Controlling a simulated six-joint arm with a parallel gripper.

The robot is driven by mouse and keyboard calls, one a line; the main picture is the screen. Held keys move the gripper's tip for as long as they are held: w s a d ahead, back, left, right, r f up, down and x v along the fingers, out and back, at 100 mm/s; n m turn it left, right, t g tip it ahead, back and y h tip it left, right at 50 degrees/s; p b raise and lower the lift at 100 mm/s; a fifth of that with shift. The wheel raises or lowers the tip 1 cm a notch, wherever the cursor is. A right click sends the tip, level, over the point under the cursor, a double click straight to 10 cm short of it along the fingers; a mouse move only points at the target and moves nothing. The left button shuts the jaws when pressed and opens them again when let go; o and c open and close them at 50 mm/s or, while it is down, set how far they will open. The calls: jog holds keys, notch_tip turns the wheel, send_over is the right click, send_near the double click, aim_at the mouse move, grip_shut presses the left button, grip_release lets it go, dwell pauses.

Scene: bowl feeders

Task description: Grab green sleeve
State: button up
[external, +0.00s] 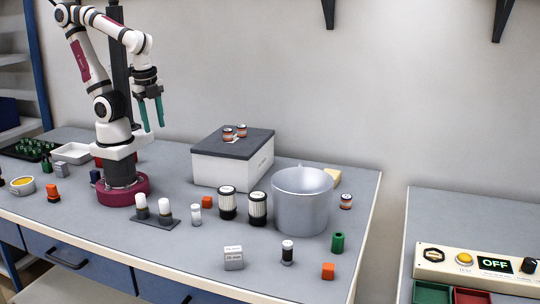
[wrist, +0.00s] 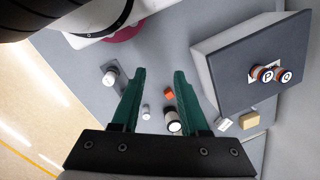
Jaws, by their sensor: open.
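The green sleeve (external: 338,242) stands upright on the table near the right front edge in the external view. It looks like a short green cylinder with a dark hole in its top. I do not see it in the wrist view. My gripper (external: 154,126) has two green fingers. It hangs high above the table on the left, pointing down, far from the sleeve. The wrist view also shows the gripper (wrist: 158,76) with its fingers apart and nothing between them.
A large grey pot (external: 302,205) stands just behind the sleeve. A white box with a dark lid (external: 232,143) and two ribbed cylinders (external: 257,208) stand between my gripper and the sleeve.

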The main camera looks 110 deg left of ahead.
aim_at(338, 243)
jog(key=shift+o, duration=0.2)
jog(key=shift+o, duration=0.4)
jog(key=w+d+f+n+t+h, duration=0.1)
jog(key=w+d+f+t, duration=0.3)
jog(key=w, duration=0.7)
jog(key=w+d+f+n+t+h, duration=0.15)
jog(key=w+d, duration=0.35)
jog(key=w, duration=0.5)
jog(key=w+d+f+n+t+h, duration=0.1)
jog(key=w+d+n+t, duration=0.3)
jog(key=w, duration=0.7)
jog(key=w+a+f+t+y, duration=0.1)
jog(key=w+f, duration=0.3)
jog(key=w, duration=0.3)
jog(key=w+a+f+n+t+y, duration=0.1)
jog(key=w+a+f+y, duration=0.1)
jog(key=w+f, duration=0.3)
jog(key=w+a+f+n+t+y, duration=0.1)
jog(key=w+f, duration=0.3)
jog(key=w, duration=0.6)
jog(key=shift+w+a+f+t+y, duration=0.3)
jog(key=shift+a+t+y, duration=0.05)
jog(key=shift+t+y, duration=0.1)
grip_shut()
